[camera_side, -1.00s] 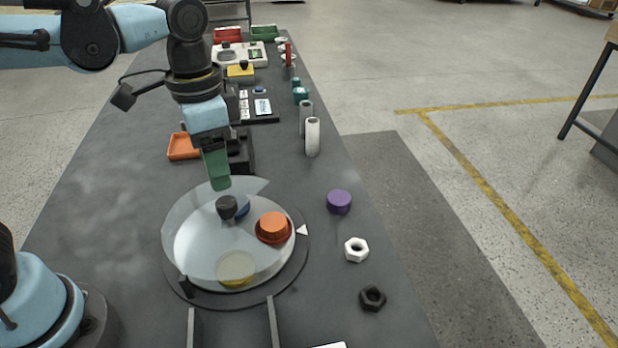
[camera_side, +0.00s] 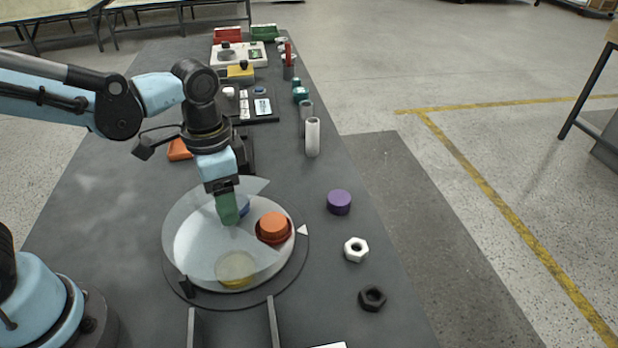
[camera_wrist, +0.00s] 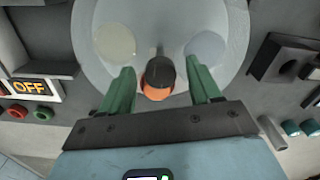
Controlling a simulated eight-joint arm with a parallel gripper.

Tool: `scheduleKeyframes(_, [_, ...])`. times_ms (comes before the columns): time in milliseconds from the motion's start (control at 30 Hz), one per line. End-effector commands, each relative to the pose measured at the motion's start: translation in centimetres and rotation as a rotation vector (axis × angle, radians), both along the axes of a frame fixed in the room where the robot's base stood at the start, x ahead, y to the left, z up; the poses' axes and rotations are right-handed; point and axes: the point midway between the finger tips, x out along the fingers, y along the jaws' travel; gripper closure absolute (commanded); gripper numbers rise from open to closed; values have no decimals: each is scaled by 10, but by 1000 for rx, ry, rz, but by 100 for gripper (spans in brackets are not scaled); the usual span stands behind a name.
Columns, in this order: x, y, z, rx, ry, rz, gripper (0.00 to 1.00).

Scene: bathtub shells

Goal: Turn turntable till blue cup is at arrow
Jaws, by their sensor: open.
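The round turntable (camera_side: 202,274) lies on the bench under a clear disc with a cut-out. The orange cup (camera_side: 273,229) sits in the cut-out at the right, beside the white arrow (camera_side: 302,230). The yellow cup (camera_side: 236,274) is under the clear disc at the front. The blue cup (camera_side: 244,206) is at the back, mostly hidden behind my gripper (camera_side: 229,218); in the wrist view it is a pale bluish circle (camera_wrist: 206,45).
A purple cap (camera_side: 339,202), a white nut (camera_side: 356,249) and a black nut (camera_side: 372,298) lie right of the turntable. White and grey cylinders (camera_side: 312,137) stand farther back. An orange tray (camera_side: 180,150) is behind the turntable.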

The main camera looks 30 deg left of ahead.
Motion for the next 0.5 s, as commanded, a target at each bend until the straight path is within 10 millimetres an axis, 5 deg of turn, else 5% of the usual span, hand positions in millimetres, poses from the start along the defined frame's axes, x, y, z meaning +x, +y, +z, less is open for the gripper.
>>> scheduleKeyframes(400, [0,0,0,0,0,0,99])
scheduleKeyframes(500, [0,0,0,0,0,0,100])
